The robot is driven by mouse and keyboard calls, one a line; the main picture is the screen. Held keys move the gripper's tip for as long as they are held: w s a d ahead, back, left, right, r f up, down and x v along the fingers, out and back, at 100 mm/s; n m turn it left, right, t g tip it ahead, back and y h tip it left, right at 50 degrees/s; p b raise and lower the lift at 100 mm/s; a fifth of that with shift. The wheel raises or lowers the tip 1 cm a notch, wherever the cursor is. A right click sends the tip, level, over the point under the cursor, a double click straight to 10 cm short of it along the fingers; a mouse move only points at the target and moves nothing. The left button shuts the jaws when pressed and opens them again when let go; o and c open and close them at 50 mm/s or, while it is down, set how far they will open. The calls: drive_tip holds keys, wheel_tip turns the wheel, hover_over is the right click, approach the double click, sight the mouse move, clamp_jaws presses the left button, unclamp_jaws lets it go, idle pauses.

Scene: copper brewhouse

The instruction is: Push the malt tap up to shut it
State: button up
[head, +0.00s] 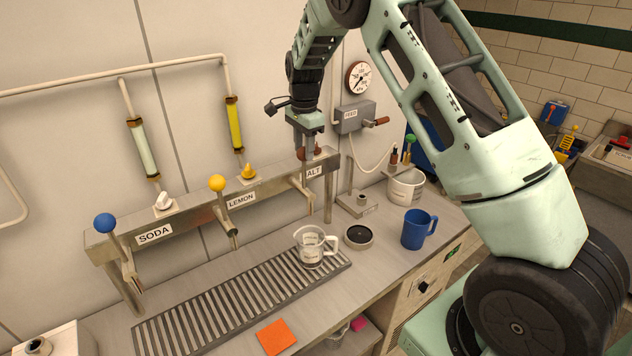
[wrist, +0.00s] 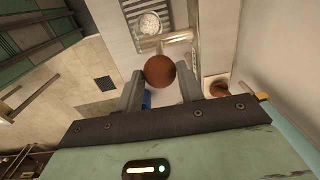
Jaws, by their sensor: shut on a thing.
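The malt tap's brown ball knob (wrist: 160,70) sits between the two fingers of my gripper (wrist: 160,88) in the wrist view, and the fingers are shut on it. In the head view my gripper (head: 307,148) reaches down from above to the tap at the right end of the steel rail; the knob (head: 316,153) is partly hidden by the fingers. The malt label (head: 315,171) shows only "ALT". The malt spout (head: 301,190) points down over the drip grate. A glass jug (head: 311,247) stands on the grate near that spout.
The soda tap has a blue knob (head: 104,223); the lemon tap has a yellow one (head: 217,183). Right of the jug are a dark round dish (head: 358,237), a blue mug (head: 418,229) and a white bucket (head: 406,187). An orange square (head: 275,337) lies at the front.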

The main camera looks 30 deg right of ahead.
drive_tip(key=o, duration=1.4)
drive_tip(key=shift+w, duration=0.15)
drive_tip(key=shift+r, duration=3.5)
drive_tip(key=r+b, duration=0.4)
drive_tip(key=r, duration=1.3)
drive_tip(key=shift+s+r, duration=0.2)
